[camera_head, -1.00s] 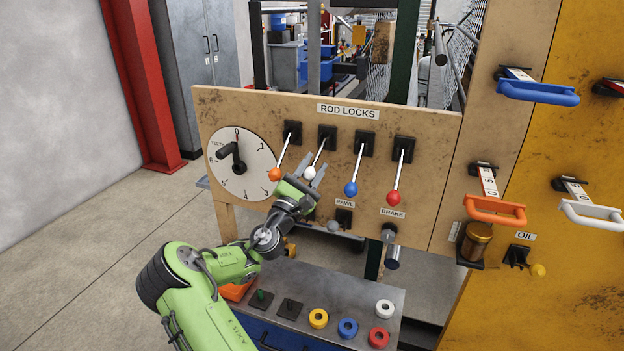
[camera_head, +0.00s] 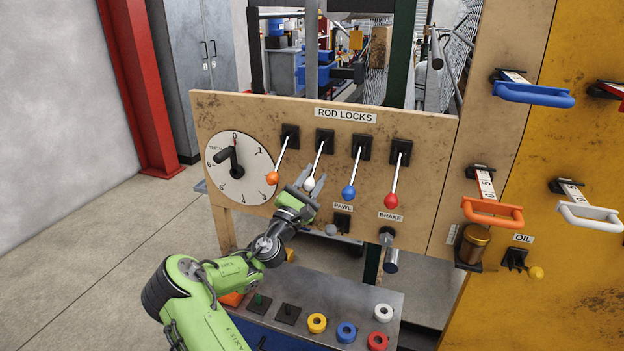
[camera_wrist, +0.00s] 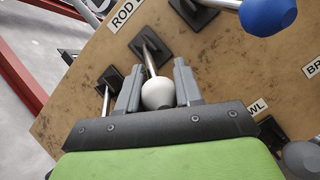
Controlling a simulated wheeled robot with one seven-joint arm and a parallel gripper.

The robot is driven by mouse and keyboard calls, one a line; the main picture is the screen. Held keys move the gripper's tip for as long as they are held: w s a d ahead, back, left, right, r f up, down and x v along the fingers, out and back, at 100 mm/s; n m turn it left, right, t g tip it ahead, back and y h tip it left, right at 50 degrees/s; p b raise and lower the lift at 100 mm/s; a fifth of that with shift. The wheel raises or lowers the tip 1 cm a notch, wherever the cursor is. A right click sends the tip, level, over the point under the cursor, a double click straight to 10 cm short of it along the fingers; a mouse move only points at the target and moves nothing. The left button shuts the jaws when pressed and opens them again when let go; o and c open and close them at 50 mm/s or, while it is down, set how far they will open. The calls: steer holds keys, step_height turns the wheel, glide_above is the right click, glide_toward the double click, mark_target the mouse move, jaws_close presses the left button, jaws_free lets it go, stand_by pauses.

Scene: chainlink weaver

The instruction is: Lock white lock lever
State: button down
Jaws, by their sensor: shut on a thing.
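The white lock lever is the second from the left under the ROD LOCKS label, a metal rod on a black base with a white knob (camera_head: 309,184). The rod hangs down and slightly left, much like its neighbours. My gripper (camera_head: 311,181) reaches it from below left, its two grey fingers on either side of the knob. In the wrist view the white knob (camera_wrist: 158,94) sits between the fingers (camera_wrist: 158,88), and the gripper is shut on it. The rod (camera_wrist: 150,62) runs up to its base plate (camera_wrist: 149,46).
The orange-knobbed lever (camera_head: 272,178) hangs close at left, the blue-knobbed lever (camera_head: 349,192) at right, then the red-knobbed lever (camera_head: 391,201). Below are the PAWL knob (camera_head: 331,230) and the BRAKE handle (camera_head: 389,252). A metal bench (camera_head: 345,292) holding coloured rings lies underneath.

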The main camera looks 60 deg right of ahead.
steer(key=shift+w, duration=0.15)
steer(key=c, duration=0.8)
jaws_free()
steer(key=shift+d+f, duration=0.1)
steer(key=shift+d, duration=0.1)
steer(key=shift+a, duration=0.1)
steer(key=v, duration=1.5)
steer(key=shift+a, duration=0.35)
